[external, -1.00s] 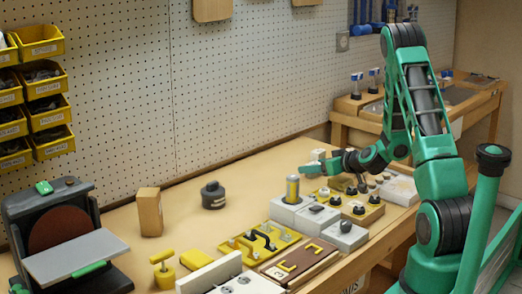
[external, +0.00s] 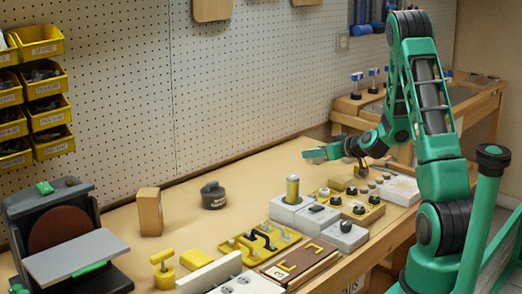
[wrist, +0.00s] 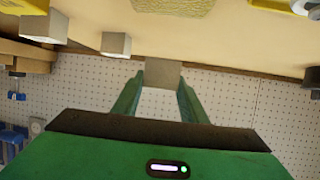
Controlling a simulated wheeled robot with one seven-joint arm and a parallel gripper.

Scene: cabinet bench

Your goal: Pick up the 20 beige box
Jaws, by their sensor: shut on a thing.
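A dull beige box (wrist: 163,76) sits between the fingertips of my gripper (wrist: 160,92) in the wrist view. The gripper is shut on it, and it appears held in front of the pegboard. No number can be read on it. In the external view my gripper (external: 318,153) is above the row of items at the right part of the bench, pointing left. The held box is too small to make out there.
A tan wooden block (external: 150,212) stands at the bench's left. A dark cylinder (external: 213,195) stands mid-bench. The pegboard (external: 250,75) rises behind; bench between is clear.

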